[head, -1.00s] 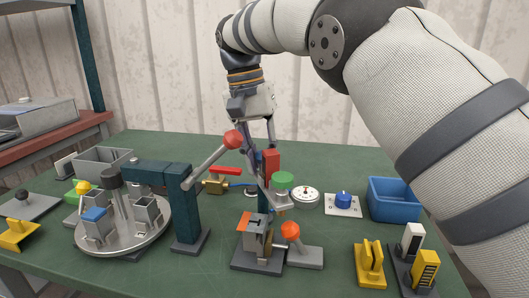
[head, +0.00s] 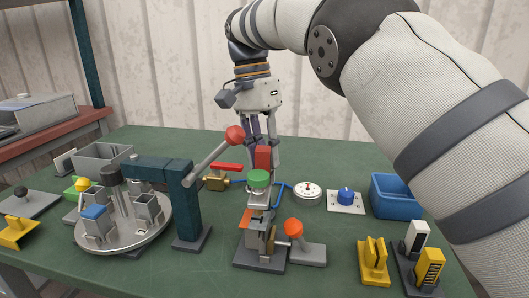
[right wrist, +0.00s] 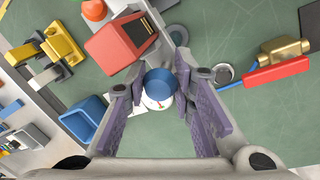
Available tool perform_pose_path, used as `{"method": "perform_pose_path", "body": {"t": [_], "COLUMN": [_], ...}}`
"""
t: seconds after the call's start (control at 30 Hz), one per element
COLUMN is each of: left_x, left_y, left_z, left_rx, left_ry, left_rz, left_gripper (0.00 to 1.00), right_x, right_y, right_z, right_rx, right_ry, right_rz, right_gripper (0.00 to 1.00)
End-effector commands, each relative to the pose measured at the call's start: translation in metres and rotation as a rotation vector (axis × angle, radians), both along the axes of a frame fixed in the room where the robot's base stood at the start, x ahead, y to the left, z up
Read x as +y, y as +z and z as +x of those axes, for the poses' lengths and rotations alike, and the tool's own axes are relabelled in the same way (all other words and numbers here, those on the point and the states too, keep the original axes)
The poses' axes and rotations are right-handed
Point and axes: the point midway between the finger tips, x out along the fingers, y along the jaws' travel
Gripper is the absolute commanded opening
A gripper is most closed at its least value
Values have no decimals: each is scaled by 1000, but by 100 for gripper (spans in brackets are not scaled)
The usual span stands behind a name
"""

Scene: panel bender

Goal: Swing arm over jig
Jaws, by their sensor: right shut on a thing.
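The jig (head: 262,258) is a dark block with a metal plate and an orange part, standing at the front middle. Behind and above it in the head view is a grey swing arm with a red block (head: 263,157) and a green cap (head: 259,178). My right gripper (head: 262,142) is at the top of this arm, pointing down and shut on it. In the right wrist view, a blue round end (right wrist: 160,80) shows between the fingertips (right wrist: 159,74), with the red block (right wrist: 118,42) beside them. The fingers partly hide the grip. My left gripper is not in view.
A teal post (head: 188,205) carries a grey lever with a red ball (head: 235,135), close left of my right gripper. A round turntable (head: 120,240) stands left. A gauge (head: 308,190), a blue knob (head: 346,195) and a blue bin (head: 397,197) are right.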

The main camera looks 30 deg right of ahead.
Motion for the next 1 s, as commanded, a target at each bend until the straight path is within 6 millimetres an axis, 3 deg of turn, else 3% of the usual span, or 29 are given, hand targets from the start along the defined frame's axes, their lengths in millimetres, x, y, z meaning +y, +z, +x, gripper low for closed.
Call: {"method": "perform_pose_path", "body": {"t": [0.93, 0.97, 1.0], "left_x": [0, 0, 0], "left_y": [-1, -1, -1], "left_z": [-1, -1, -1], "left_rx": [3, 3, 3], "left_ry": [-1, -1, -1], "left_rz": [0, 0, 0], "left_gripper": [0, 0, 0], "right_x": [0, 0, 0], "right_y": [1, 1, 1], "right_z": [0, 0, 0], "right_rx": [-3, -3, -3], "right_ry": [-92, -91, -91], "right_rz": [2, 2, 2], "right_gripper": [0, 30, 39]}}
